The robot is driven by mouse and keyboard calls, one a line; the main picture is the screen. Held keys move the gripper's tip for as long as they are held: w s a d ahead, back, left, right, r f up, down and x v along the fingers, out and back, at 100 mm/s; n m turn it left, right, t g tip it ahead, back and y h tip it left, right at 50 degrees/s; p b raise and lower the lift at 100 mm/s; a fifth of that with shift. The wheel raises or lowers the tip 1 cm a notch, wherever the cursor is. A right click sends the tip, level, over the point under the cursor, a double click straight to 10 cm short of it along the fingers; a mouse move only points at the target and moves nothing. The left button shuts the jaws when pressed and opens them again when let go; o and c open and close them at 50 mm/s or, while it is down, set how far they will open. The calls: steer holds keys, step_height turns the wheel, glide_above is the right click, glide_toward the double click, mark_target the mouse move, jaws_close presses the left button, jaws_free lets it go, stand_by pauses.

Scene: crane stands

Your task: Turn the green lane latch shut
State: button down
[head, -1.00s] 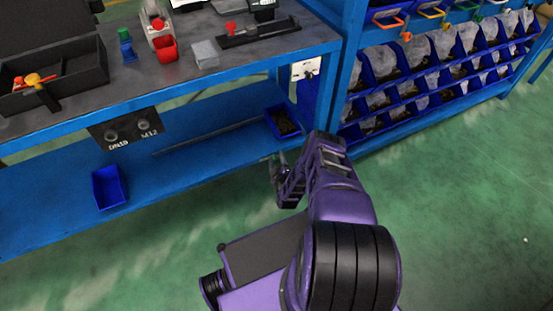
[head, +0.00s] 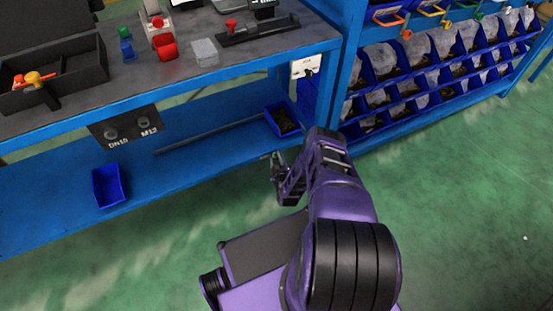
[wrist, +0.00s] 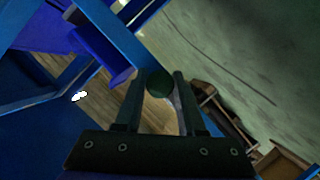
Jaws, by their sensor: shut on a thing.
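My gripper (head: 277,165) hangs low beside the front edge of the blue bench's lower shelf in the head view. In the wrist view my gripper (wrist: 166,80) is shut on a dark green, rounded piece (wrist: 159,85) between its fingertips. I cannot tell whether that piece is the lane latch. In the head view it is too small and dark to make out. A green hook-shaped part (head: 477,15) shows on the bin rack at the upper right, well apart from my gripper, among orange, yellow and white ones.
The blue lower shelf (head: 50,205) holds a blue bin (head: 109,186) and a second bin (head: 283,119) near my gripper. The bench top (head: 130,80) carries a black tray (head: 60,75), a red cup (head: 165,47) and a clear box (head: 205,52). Green floor lies open at right.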

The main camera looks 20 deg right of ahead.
steer(key=m+y, duration=0.2)
steer(key=m, duration=0.1)
steer(key=shift+d+r+g, duration=0.1)
steer(key=shift+g, duration=0.2)
steer(key=m+y, duration=0.2)
steer(key=shift+m, duration=0.3)
steer(key=m+y, duration=0.2)
steer(key=m, duration=0.1)
steer(key=shift+m+y, duration=0.9)
steer(key=shift+m, duration=0.4)
steer(key=c, duration=0.5)
jaws_free()
